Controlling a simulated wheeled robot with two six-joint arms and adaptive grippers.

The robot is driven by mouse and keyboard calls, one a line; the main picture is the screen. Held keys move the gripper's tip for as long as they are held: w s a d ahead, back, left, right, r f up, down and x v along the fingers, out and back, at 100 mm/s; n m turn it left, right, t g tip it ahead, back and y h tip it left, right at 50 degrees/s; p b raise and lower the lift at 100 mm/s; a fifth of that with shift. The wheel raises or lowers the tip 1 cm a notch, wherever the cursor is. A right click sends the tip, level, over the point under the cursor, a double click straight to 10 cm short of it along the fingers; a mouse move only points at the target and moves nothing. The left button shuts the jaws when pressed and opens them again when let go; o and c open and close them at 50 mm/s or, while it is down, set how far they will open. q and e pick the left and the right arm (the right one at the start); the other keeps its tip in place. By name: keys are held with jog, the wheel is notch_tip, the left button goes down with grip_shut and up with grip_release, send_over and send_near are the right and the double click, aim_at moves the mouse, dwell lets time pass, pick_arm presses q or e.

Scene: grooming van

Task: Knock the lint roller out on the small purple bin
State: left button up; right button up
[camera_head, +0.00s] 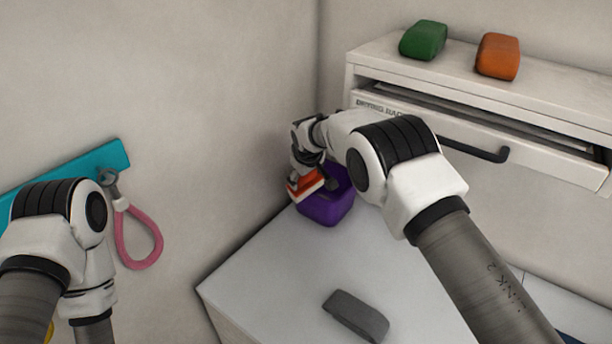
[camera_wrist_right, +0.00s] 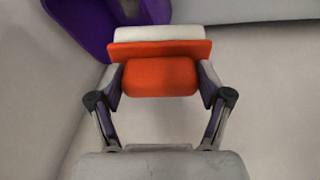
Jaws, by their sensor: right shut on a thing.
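The small purple bin (camera_head: 327,208) stands on the white cabinet top near the wall corner, and part of it shows at the upper left of the right wrist view (camera_wrist_right: 84,24). My right gripper (camera_head: 308,178) is shut on an orange and white object, which I take to be the lint roller (camera_wrist_right: 158,76). In the head view the lint roller (camera_head: 306,186) is at the bin's left side, close to its rim; I cannot tell whether they touch. My left arm shows at the left, but its gripper is out of view.
A dark grey block (camera_head: 356,315) lies on the cabinet top (camera_head: 270,270). A drying rack (camera_head: 480,125) with a dark handle is on the right wall, with a green object (camera_head: 423,40) and an orange object (camera_head: 497,56) on top. A pink loop (camera_head: 138,240) hangs from a teal rail (camera_head: 75,177).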

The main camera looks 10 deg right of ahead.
jog(key=shift+f+b, duration=0.45)
jog(key=shift+f, duration=0.25)
dwell(0.3)
jog(key=shift+s+f, duration=0.15)
dwell(1.2)
notch_tip(320, 180, up, 2)
jog(key=shift+p, duration=0.4)
jog(key=shift+r+p, duration=0.65)
jog(key=shift+r, duration=1.45)
jog(key=shift+f, duration=0.1)
